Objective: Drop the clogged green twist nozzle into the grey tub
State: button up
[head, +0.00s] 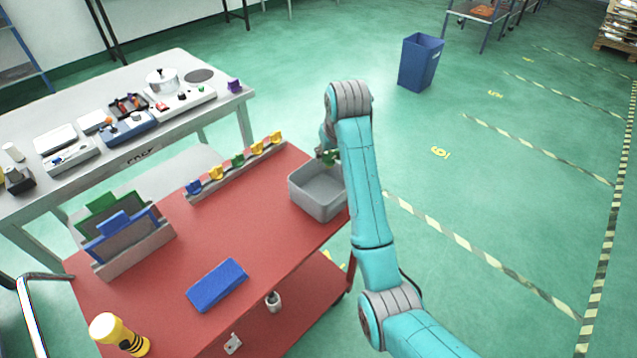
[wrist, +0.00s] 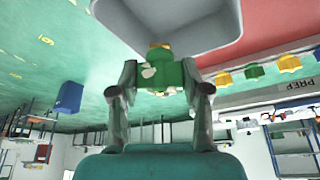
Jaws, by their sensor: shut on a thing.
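The green twist nozzle (wrist: 165,75) is gripped between the two fingers of my gripper (wrist: 160,88) in the wrist view. It has pale patches on its side and a yellow part at one end. In the head view the green nozzle (head: 330,156) shows small, above the far rim of the grey tub, with my arm hiding most of my gripper. The grey tub (head: 309,200) stands at the right corner of the red table and looks empty where visible; my arm covers its right side. Its grey wall (wrist: 185,45) fills the top of the wrist view.
A rack (head: 215,186) with several blue, yellow and green nozzles stands along the red table's (head: 225,225) back edge, left of the tub. A blue bin (head: 420,65) stands on the floor beyond.

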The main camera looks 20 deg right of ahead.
aim_at(332, 165)
jog(key=shift+f, duration=2.7)
jog(key=o, duration=1.2)
